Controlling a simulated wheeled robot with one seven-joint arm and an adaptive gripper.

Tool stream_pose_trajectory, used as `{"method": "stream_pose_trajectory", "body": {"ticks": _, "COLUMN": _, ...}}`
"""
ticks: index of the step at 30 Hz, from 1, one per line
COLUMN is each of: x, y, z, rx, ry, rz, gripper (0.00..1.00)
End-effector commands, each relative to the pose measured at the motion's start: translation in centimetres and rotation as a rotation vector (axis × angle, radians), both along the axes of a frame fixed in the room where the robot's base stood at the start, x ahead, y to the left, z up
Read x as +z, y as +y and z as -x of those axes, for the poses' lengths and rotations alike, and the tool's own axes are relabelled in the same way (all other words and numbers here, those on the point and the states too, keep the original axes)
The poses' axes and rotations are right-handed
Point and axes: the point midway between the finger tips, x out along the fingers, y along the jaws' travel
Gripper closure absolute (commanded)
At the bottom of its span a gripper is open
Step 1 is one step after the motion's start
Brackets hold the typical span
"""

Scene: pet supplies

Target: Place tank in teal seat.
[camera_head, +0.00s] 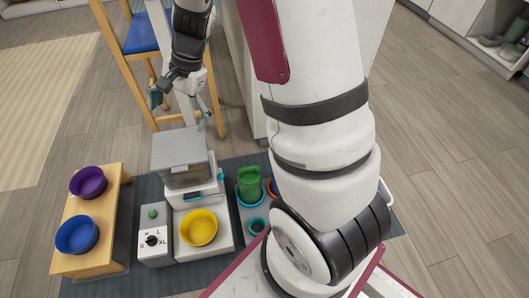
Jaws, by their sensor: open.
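A green tank-like container (250,184) stands upright on the dark grey tray right of the feeder. An orange ring (272,187) shows beside the green container, partly hidden by my arm. My gripper (182,108) is open and empty, with its fingers spread. In the picture it is above and behind the grey feeder hopper, left of the green container and apart from it. I cannot tell its exact height.
The feeder with its grey hopper (180,158) stands beside a yellow bowl (199,227) and a dial box (154,238). Purple (88,182) and blue (77,235) bowls sit on a wooden stand (98,262). A blue-seated chair (142,36) is behind. My arm covers the right.

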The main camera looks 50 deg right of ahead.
Motion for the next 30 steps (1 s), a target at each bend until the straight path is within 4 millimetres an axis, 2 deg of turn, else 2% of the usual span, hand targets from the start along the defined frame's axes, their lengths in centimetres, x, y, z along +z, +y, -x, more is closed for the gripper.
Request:
{"method": "stream_pose_trajectory", "body": {"ticks": 1, "x": 2.4, "y": 1.2, "z": 1.2, "rx": 0.076, "ry": -0.027, "rz": 0.004, "gripper": 0.0}}
{"method": "stream_pose_trajectory", "body": {"ticks": 3, "x": 5.0, "y": 2.6, "z": 3.2, "rx": 0.18, "ry": -0.049, "rz": 0.009, "gripper": 0.0}}
{"method": "stream_pose_trajectory", "body": {"ticks": 5, "x": 7.0, "y": 3.7, "z": 5.1, "rx": 0.268, "ry": -0.067, "rz": 0.02, "gripper": 0.0}}
{"method": "stream_pose_trajectory", "body": {"ticks": 9, "x": 10.9, "y": 5.6, "z": 10.1, "rx": 0.469, "ry": -0.099, "rz": 0.057, "gripper": 0.0}}
{"method": "stream_pose_trajectory", "body": {"ticks": 12, "x": 13.0, "y": 6.4, "z": 14.0, "rx": 0.608, "ry": -0.114, "rz": 0.095, "gripper": 0.0}}
{"method": "stream_pose_trajectory", "body": {"ticks": 16, "x": 14.9, "y": 6.8, "z": 19.2, "rx": 0.777, "ry": -0.126, "rz": 0.16, "gripper": 0.0}}
{"method": "stream_pose_trajectory", "body": {"ticks": 21, "x": 16.0, "y": 6.1, "z": 25.6, "rx": 0.972, "ry": -0.122, "rz": 0.262, "gripper": 0.0}}
{"method": "stream_pose_trajectory", "body": {"ticks": 25, "x": 16.2, "y": 5.2, "z": 29.3, "rx": 1.079, "ry": -0.109, "rz": 0.335, "gripper": 0.0}}
{"method": "stream_pose_trajectory", "body": {"ticks": 30, "x": 16.0, "y": 4.2, "z": 31.9, "rx": 1.148, "ry": -0.093, "rz": 0.391, "gripper": 0.0}}
